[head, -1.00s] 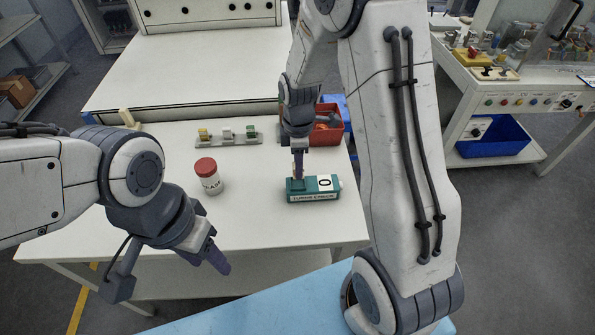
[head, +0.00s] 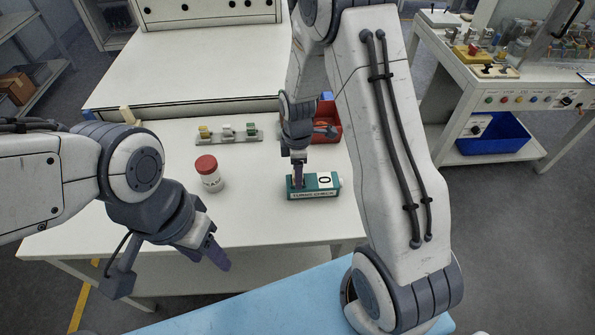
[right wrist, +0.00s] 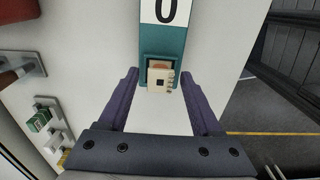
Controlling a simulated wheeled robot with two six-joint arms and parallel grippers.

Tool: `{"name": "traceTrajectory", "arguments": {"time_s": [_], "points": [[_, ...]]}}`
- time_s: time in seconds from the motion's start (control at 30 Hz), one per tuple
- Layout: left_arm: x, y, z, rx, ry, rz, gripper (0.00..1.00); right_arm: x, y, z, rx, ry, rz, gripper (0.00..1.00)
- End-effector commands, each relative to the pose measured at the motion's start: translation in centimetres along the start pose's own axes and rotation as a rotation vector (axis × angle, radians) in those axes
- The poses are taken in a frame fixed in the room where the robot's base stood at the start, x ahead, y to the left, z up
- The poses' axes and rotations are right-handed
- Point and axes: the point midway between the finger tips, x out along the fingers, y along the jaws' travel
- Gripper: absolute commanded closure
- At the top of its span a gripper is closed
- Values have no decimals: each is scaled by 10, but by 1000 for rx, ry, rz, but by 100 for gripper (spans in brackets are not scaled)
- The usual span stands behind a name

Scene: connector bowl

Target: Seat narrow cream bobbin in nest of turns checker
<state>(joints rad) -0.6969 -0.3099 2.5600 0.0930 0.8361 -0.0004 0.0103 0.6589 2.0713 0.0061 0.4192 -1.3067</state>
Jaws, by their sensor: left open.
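The teal turns checker (head: 330,191) lies on the white table and carries a white panel with a black 0. In the right wrist view, the checker (right wrist: 182,45) has a nest at its near end. A small cream bobbin (right wrist: 160,79) sits at this nest, overlapping its near edge; I cannot tell if it is fully down. My right gripper (head: 298,184) is above the checker's left end. Its fingers (right wrist: 160,76) stand apart on either side of the bobbin, with visible gaps. My left gripper (head: 216,254) is open and empty, away from the checker at the table's front edge.
A white jar with a red lid (head: 209,174) stands left of the checker. A grey rack (head: 240,140) with yellow, white and green pieces lies behind. A red bin (head: 328,122) stands behind my right gripper. The table between jar and checker is clear.

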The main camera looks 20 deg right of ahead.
Motion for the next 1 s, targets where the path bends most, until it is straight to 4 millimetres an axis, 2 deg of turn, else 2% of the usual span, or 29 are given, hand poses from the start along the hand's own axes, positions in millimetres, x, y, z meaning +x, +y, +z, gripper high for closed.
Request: {"name": "traceTrajectory", "arguments": {"time_s": [0.17, 0.33, 0.73, 1.0], "points": [[0, 0, 0, 0, 0, 0, 50, -1, 0, 0, 0, 0, 0, 34], [0, 0, 0, 0, 0, 0, 50, -12, 1, 0, 0, 1, 5, 34], [7, 0, 0, 0, 0, 0, 50, -94, 2, 0, 0, 2, 7, 34], [9, -1, 0, 0, 0, 0, 50, -124, -3, -3, 5, 1, 2, 34]]}}
